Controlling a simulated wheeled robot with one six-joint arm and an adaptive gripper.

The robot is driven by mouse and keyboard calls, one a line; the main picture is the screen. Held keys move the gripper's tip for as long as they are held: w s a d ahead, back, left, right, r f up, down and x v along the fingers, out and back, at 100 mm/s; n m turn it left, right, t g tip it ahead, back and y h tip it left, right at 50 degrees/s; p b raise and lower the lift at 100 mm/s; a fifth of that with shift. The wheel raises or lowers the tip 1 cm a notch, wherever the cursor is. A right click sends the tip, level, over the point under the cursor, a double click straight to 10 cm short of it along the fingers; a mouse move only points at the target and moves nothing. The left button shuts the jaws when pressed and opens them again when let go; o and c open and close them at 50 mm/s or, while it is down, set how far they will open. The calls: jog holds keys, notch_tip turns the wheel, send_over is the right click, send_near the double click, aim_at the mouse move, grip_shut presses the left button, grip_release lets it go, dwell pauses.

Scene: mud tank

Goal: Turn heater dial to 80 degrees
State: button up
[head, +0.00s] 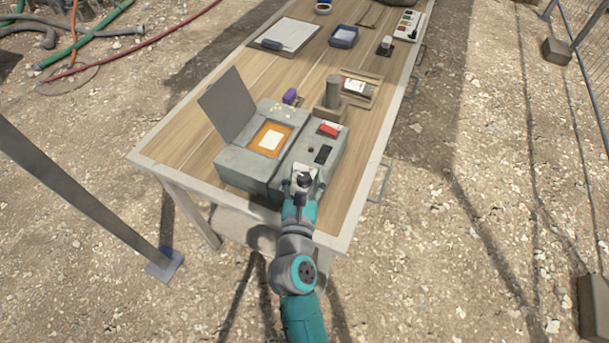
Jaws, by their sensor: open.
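The heater looks to be the grey box (240,170) with a raised flat lid, at the near end of the table. Its top has an orange-framed recess with a white patch (271,141). Its right part carries a red switch (328,130), a dark rectangular panel (323,154) and a small dark round spot (310,150). My gripper (303,172) is open, over the front end of this right part. It covers what lies there; I cannot make out a dial or its setting, nor whether my fingers touch the box.
The wooden table (180,132) runs away to the back right. Behind the heater are a purple item (289,97), a grey cylinder (333,90) and a wooden tray (374,84). Farther back are a clipboard (292,35) and a blue tray (344,37). A slanted metal post (80,190) stands left.

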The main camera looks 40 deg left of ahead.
jog(key=c, duration=1.2)
jog(key=shift+o, duration=0.2)
jog(key=shift+h, duration=0.3)
jog(key=shift+a+f+m+t+h, duration=0.15)
jog(key=shift+m+t+h, duration=0.55)
jog(key=shift+m+h, duration=0.35)
jog(key=shift+m+t+h, duration=0.6)
jog(key=shift+m+h, duration=0.75)
jog(key=shift+h, duration=0.8)
